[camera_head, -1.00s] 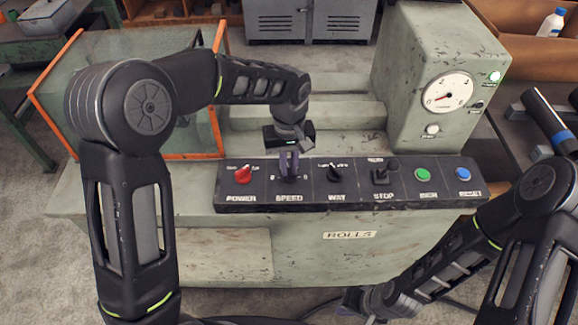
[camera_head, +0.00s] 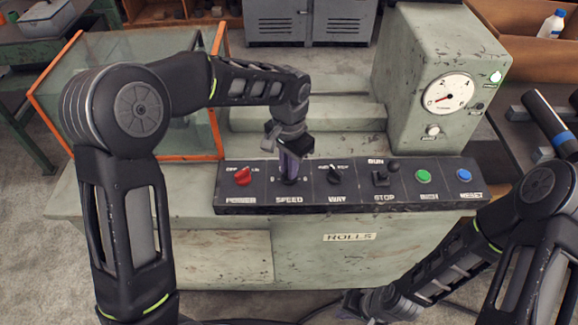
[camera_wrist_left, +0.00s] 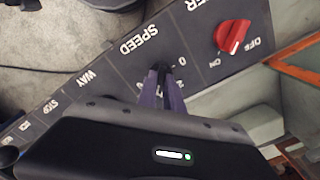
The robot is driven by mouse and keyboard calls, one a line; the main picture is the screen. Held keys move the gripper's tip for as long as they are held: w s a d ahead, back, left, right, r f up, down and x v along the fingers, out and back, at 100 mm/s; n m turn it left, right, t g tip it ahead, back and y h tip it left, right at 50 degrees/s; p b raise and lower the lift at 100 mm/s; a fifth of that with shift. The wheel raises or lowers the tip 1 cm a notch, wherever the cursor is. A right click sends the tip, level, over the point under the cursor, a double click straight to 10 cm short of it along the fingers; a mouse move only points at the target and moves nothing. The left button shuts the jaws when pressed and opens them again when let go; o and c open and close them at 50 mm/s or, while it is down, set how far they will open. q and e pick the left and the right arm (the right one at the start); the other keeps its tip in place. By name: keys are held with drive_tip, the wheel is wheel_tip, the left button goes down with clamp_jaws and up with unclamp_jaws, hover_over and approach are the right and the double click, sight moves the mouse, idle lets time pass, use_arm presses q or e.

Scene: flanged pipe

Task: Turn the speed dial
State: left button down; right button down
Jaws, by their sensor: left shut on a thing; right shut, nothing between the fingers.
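The speed dial sits above the SPEED label on the black control panel (camera_head: 351,203), between the red POWER knob (camera_head: 243,177) and the black WAY knob (camera_head: 334,176). My left gripper (camera_head: 289,178) points down at the dial, its fingers shut on it and largely covering it. In the left wrist view the purple-grey fingers (camera_wrist_left: 160,78) meet over the dial beside the SPEED lettering. The dial's pointer is hidden. My right gripper (camera_head: 372,304) is low in front of the machine, away from the panel, small and dark; its fingers are hard to make out.
Right of WAY are the RUN/STOP lever (camera_head: 385,173), a green button (camera_head: 424,176) and a blue button (camera_head: 464,174). A round gauge (camera_head: 447,90) is on the housing at right. An orange-framed glass guard (camera_head: 215,90) stands at left.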

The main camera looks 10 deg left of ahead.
use_arm(q)
drive_tip(key=m, duration=0.4)
drive_tip(key=shift+r+m, duration=0.1)
drive_tip(key=shift+m, duration=0.2)
drive_tip(key=m, duration=0.4)
drive_tip(key=shift+p, duration=0.4)
drive_tip(key=shift+m, duration=0.3)
drive_tip(key=c, duration=1.5)
unclamp_jaws()
wheel_tip(320, 180, up, 8)
drive_tip(key=shift+f+b, duration=0.15)
drive_tip(key=shift+b, duration=0.15)
